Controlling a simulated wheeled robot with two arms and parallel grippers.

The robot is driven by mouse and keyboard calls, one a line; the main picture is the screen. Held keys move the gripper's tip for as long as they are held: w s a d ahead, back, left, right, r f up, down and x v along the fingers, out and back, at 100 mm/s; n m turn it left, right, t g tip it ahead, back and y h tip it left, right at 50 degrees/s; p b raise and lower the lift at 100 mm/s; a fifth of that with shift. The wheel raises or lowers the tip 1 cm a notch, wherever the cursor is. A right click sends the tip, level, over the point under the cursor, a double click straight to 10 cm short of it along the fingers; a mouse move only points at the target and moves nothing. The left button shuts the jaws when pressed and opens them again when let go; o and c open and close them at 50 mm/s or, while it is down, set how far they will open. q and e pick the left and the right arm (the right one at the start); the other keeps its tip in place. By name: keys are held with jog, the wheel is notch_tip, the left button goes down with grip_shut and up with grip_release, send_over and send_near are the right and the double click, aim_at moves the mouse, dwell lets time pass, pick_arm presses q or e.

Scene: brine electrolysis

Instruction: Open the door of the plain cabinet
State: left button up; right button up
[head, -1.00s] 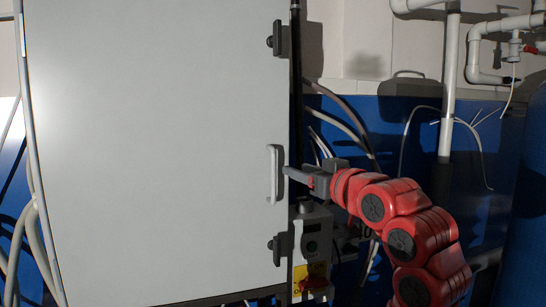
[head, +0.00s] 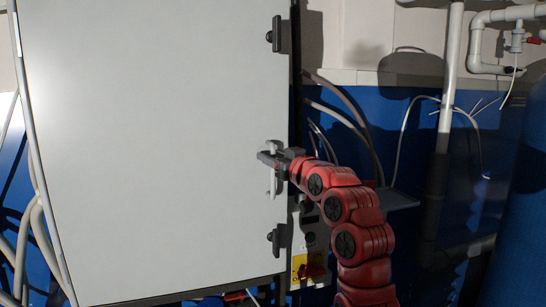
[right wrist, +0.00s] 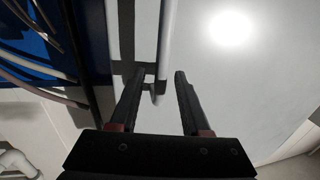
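The plain cabinet's pale grey door (head: 150,140) fills the left and middle of the head view and looks shut. Its white vertical handle (head: 272,184) is near the right edge. My right gripper (head: 268,158) is at the handle's upper part and hides some of it. In the right wrist view, the two dark fingers of my right gripper (right wrist: 160,75) stand apart, with the white handle (right wrist: 166,45) between their tips. A gap shows on the side of the right finger; contact on the left finger cannot be told. My left gripper is not in view.
Dark hinge-like fittings (head: 279,30) sit on the door's right edge. Hoses (head: 350,120) and white pipes (head: 452,70) run along the blue wall at right.

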grip_shut()
dwell(1.3)
